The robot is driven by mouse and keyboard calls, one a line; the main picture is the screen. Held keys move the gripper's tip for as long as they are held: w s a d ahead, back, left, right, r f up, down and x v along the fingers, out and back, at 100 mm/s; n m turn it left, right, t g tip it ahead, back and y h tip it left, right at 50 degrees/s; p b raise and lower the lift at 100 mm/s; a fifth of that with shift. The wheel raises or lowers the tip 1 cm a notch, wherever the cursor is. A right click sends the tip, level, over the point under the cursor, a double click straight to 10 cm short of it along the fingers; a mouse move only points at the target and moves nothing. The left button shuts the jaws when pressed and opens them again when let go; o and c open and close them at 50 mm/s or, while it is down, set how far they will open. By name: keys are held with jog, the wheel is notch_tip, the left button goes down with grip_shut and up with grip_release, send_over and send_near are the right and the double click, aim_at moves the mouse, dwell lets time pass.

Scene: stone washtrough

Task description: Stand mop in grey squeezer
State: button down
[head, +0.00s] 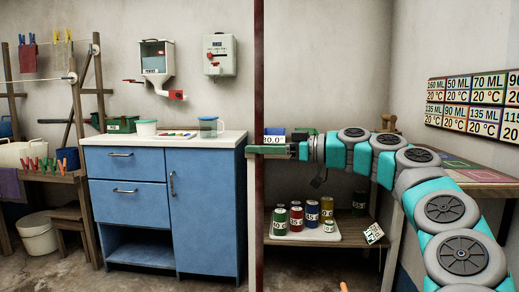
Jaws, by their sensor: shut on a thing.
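A dark red upright pole (258,75), which looks like the mop's handle, runs from the top edge to the bottom edge of the head view. My gripper (260,150) is shut on it near mid-height, reaching in from the right. The pole stands about vertical. Its two ends, with any mop head, lie outside the frame. I see no grey squeezer in this view.
A blue cabinet (127,180) with a pale worktop stands behind, left of the pole. A low shelf (350,237) holds several coloured cans. A wooden rack (82,130) and a white bucket (37,238) stand at left. Bare floor shows in front.

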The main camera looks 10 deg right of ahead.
jog(key=shift+f+b, duration=0.85)
jog(key=shift+b, duration=0.05)
jog(key=c, duration=0.6)
grip_release()
